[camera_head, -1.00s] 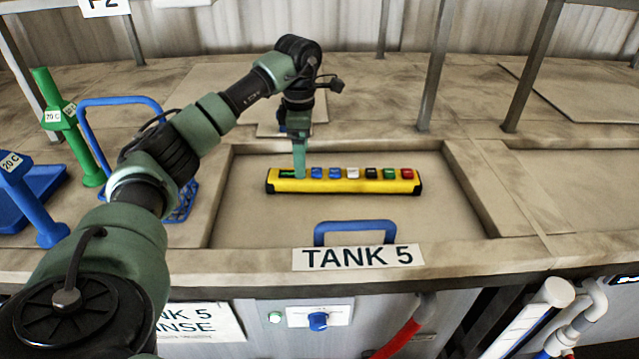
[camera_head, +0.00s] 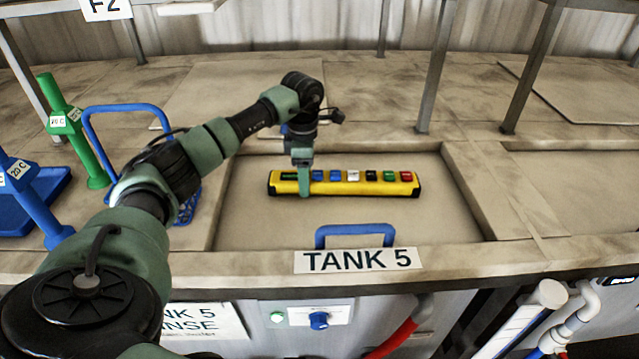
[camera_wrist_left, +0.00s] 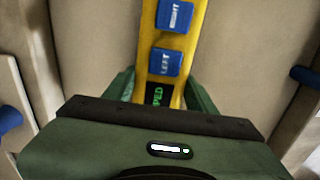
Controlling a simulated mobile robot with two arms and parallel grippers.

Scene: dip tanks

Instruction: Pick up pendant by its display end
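The pendant is a yellow bar (camera_head: 345,190) with black end caps and a row of coloured buttons. It lies in the shallow recess behind the TANK 5 label. Its dark display with green characters (camera_wrist_left: 157,95) is at its left end in the head view. My left gripper (camera_head: 304,187) is down at this display end and points downward. In the left wrist view its two green fingers stand on either side of the yellow body (camera_wrist_left: 182,65), which lies between them with narrow gaps. The gripper looks open. The far part of the display is hidden behind the gripper body. My right gripper is not in view.
A blue handle (camera_head: 355,230) stands at the recess's front edge by the TANK 5 label (camera_head: 358,260). A blue-handled basket (camera_head: 122,106) and green (camera_head: 75,130) and blue (camera_head: 38,205) upright tools stand at left. Grey posts (camera_head: 437,70) rise behind. The right of the recess is clear.

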